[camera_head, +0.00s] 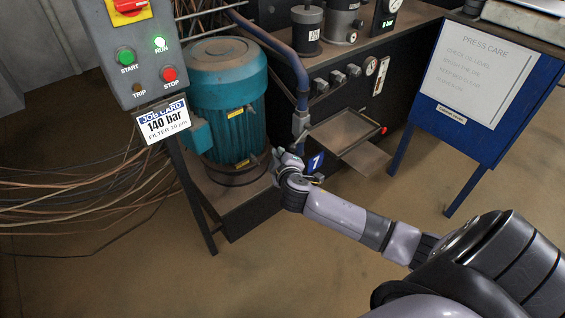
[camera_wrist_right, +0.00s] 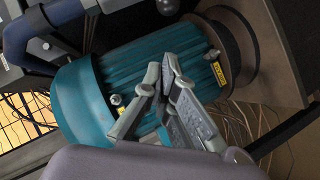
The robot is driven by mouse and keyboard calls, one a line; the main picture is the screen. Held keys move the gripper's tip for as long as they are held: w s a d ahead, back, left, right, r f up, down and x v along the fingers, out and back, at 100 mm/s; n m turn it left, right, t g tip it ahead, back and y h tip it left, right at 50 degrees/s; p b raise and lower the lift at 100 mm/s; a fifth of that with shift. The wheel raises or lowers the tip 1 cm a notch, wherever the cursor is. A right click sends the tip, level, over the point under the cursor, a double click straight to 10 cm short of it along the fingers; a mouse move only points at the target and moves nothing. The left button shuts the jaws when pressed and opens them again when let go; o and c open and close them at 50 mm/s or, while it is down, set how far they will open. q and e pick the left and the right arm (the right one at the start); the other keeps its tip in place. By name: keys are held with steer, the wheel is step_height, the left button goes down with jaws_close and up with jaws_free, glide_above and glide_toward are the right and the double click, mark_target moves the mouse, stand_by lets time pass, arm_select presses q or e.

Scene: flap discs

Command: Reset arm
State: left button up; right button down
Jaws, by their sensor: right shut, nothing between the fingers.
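My right arm reaches in from the lower right of the head view. Its gripper (camera_head: 286,160) is in front of the machine, just right of the teal motor's base. In the right wrist view the gripper (camera_wrist_right: 168,78) is shut with nothing between its fingers. The teal motor (camera_wrist_right: 110,90) fills the background behind the fingers. I cannot tell from that view how far the fingers are from it. My left gripper is in neither view.
The teal motor (camera_head: 228,95) stands on the machine base beside a blue pipe (camera_head: 285,50). A control box (camera_head: 140,50) with a lit RUN lamp is at upper left. A drip tray (camera_head: 346,131) juts out right of the gripper. A blue stand (camera_head: 480,90) is at right. Cables hang at left. Front floor is open.

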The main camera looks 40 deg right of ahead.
steer(key=p+v, duration=0.1)
steer(key=v, duration=0.5)
steer(key=shift+s, duration=0.2)
